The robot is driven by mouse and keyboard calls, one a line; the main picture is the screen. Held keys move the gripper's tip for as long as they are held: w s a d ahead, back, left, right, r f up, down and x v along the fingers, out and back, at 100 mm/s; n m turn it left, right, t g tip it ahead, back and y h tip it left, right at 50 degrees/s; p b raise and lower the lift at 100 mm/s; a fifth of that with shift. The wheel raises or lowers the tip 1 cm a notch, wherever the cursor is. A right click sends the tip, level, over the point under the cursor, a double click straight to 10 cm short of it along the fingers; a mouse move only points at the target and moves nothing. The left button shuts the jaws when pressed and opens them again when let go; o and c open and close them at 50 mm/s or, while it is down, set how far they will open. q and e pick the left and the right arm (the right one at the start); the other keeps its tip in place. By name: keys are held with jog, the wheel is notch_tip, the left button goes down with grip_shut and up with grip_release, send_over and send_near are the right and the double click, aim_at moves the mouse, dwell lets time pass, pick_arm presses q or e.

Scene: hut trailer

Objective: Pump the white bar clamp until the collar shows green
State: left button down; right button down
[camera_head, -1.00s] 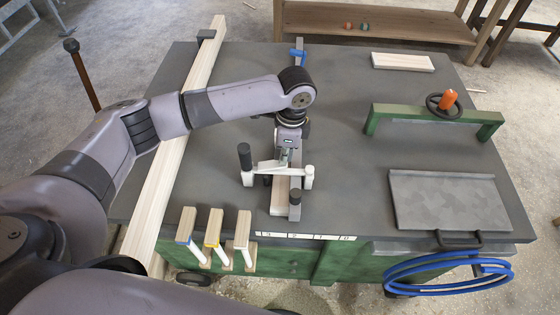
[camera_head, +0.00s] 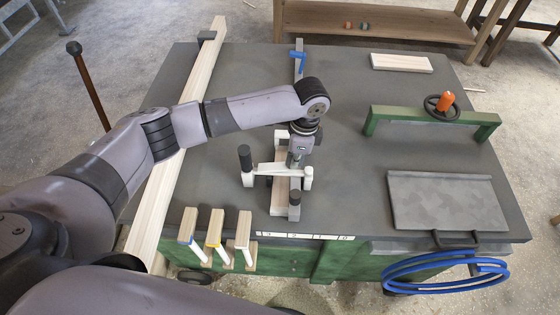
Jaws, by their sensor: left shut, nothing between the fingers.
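The white bar clamp (camera_head: 266,169) lies on the grey worktop near its front edge, left of the middle. It has a black-topped post on its left and a white post on its right. Its grey bar runs away to a blue jaw (camera_head: 298,62) at the back, and pale wood lies under it. My left gripper (camera_head: 295,162) is shut and empty, pointing down over the clamp's right part. I cannot tell whether it touches the clamp. The gripper and wrist hide part of the bar, and I cannot make out the collar's colour. My right gripper is out of view.
A long timber (camera_head: 181,128) lies along the left side. Three small wood-and-white clamps (camera_head: 215,230) hang at the front edge. On the right are a green frame (camera_head: 400,112) with an orange knob and a grey plate (camera_head: 447,200). A pale board (camera_head: 401,63) lies behind.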

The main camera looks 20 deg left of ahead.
pick_arm(q)
notch_tip(320, 180, up, 12)
jog(key=d, duration=0.1)
jog(key=shift+w+d, duration=0.15)
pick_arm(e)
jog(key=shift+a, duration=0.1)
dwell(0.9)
